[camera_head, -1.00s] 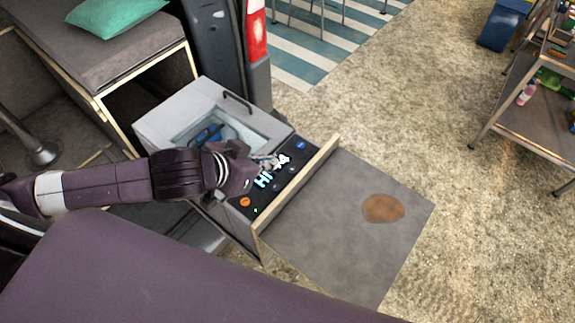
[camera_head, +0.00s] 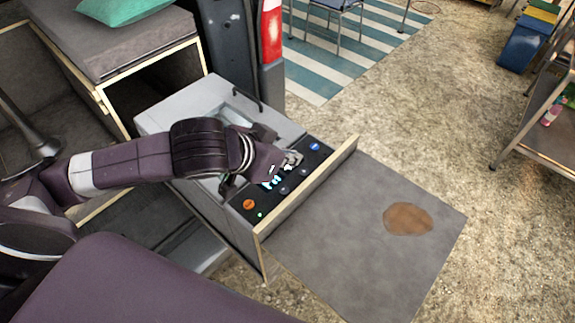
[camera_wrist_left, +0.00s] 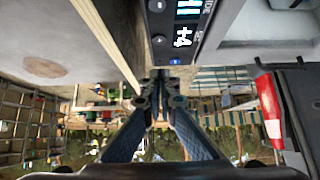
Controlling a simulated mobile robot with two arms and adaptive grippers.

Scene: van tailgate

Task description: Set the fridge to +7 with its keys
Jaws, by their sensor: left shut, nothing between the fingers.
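The fridge (camera_head: 185,97) is a grey box with a windowed lid and a black control panel (camera_head: 267,206) along its right side. The panel has an orange key (camera_head: 249,204), a blue key (camera_head: 314,146) and small dark keys (camera_head: 284,190). In the left wrist view the lit display (camera_wrist_left: 184,36) shows rotated characters that look like +4. My left gripper (camera_head: 292,160) is shut and empty over the panel, hiding much of the display in the head view. In the left wrist view its fingertips (camera_wrist_left: 160,78) are close to the panel's end; contact cannot be told. My right gripper is not in view.
A raised wooden edge (camera_head: 310,197) borders the panel, with a grey board (camera_head: 350,230) bearing a brown patch beyond it. The fridge handle (camera_head: 247,91) is at the back. A bench with a green cushion (camera_head: 122,10) is upper left. A shelf (camera_head: 545,135) stands right.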

